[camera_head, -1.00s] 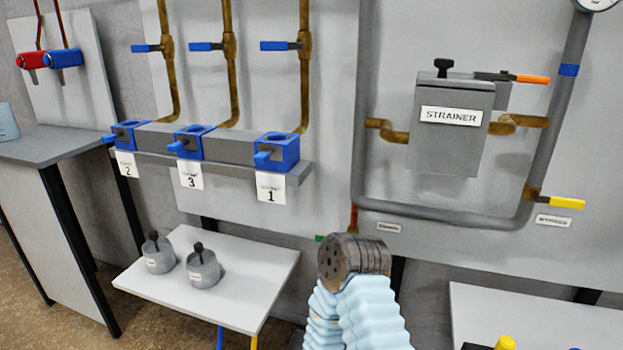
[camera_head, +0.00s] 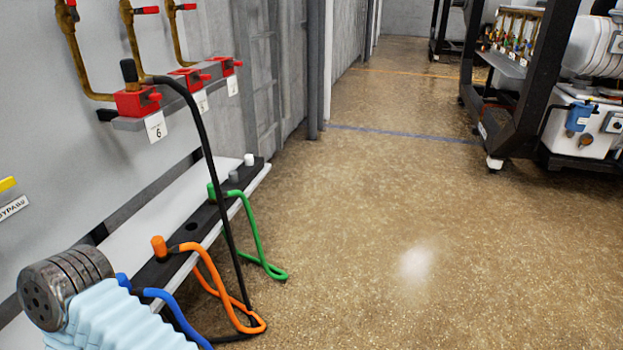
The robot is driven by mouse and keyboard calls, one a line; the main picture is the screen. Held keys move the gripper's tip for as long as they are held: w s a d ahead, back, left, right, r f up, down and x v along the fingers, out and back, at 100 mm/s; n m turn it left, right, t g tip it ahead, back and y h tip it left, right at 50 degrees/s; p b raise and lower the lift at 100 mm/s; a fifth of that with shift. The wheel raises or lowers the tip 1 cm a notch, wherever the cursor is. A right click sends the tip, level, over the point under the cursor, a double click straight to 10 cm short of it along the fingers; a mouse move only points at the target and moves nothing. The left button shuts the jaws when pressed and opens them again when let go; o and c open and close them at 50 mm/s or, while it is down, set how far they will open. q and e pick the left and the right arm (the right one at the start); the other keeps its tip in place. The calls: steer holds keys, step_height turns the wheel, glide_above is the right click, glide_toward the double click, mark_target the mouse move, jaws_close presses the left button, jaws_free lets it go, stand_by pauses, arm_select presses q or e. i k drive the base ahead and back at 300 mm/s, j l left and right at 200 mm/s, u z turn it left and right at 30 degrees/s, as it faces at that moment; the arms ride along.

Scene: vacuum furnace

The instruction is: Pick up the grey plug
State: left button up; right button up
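A small grey plug (camera_head: 234,176) stands upright in the black strip (camera_head: 192,225) on the low shelf at the left. It is near the far end, between a white plug (camera_head: 249,159) and the green plug with its green cable. No gripper fingers show. A light-blue ribbed sleeve with a dark round end, which looks like part of one of my arms, is at the lower left, well apart from the grey plug.
Green (camera_head: 252,238), orange (camera_head: 222,292) and blue (camera_head: 170,306) cables hang from the strip. A black cable (camera_head: 208,165) runs down from a red block (camera_head: 137,103) on the wall rail. The floor (camera_head: 400,225) to the right is clear. A black-framed machine (camera_head: 520,95) stands at the back right.

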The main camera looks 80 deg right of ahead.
mark_target(232, 177)
steer(key=z, duration=2.25)
steer(key=i+l, duration=0.15)
